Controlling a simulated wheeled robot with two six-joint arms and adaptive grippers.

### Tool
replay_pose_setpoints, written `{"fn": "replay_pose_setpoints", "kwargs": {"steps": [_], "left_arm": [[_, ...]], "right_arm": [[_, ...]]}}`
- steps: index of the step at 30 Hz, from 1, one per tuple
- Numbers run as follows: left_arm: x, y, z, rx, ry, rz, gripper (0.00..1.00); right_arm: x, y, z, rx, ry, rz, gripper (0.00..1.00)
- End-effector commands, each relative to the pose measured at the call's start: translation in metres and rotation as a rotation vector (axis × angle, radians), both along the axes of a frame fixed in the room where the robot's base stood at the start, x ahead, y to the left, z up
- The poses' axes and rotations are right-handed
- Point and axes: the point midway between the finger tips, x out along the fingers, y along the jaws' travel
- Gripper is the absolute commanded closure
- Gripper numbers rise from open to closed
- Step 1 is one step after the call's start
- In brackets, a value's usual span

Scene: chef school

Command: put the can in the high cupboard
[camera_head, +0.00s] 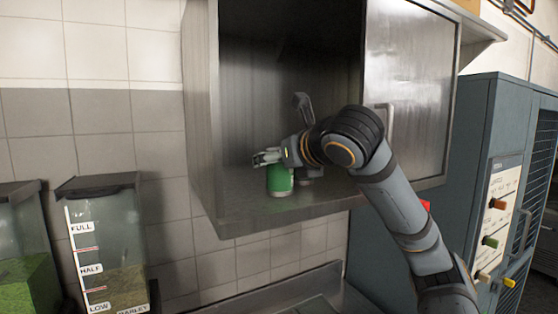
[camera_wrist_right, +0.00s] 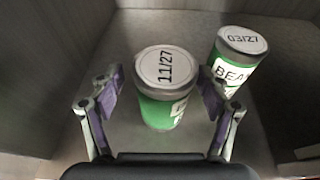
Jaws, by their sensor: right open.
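A green can (camera_head: 280,182) stands upright on the floor of the open high cupboard (camera_head: 201,110), near its front edge. In the right wrist view the can (camera_wrist_right: 160,112) has a white lid marked 11/27. My right gripper (camera_head: 267,158) is inside the cupboard at the can's top; in the wrist view the gripper (camera_wrist_right: 159,90) is open, with one finger on each side of the can and visible gaps. A second green can (camera_wrist_right: 238,62), its lid marked 03/27, stands upright just right of and behind the first. My left gripper is out of view.
The cupboard's metal door (camera_head: 412,85) covers its right part, beside my right arm. Clear containers with grain (camera_head: 105,235) stand below at the left. A blue-grey cabinet (camera_head: 475,150) stands at the right. The cupboard floor left of the cans is clear.

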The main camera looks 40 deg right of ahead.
Motion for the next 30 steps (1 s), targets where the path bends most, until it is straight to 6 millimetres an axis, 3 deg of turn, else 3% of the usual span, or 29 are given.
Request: {"fn": "replay_pose_setpoints", "kwargs": {"steps": [7, 11, 15, 21, 30], "left_arm": [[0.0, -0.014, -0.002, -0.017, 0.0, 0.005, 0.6], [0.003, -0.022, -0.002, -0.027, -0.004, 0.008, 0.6], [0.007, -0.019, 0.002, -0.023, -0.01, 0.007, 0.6], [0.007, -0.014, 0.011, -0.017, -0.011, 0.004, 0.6], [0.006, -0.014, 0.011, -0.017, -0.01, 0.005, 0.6]], "right_arm": [[-0.011, 0.003, 0.005, -0.003, -0.006, -0.001, 0.24], [-0.038, 0.011, 0.015, -0.004, -0.008, -0.002, 0.24], [-0.07, 0.021, 0.026, -0.004, -0.008, -0.003, 0.24], [-0.101, 0.032, 0.036, -0.002, -0.006, -0.002, 0.24], [-0.11, 0.035, 0.036, -0.001, -0.002, -0.001, 0.24]]}}
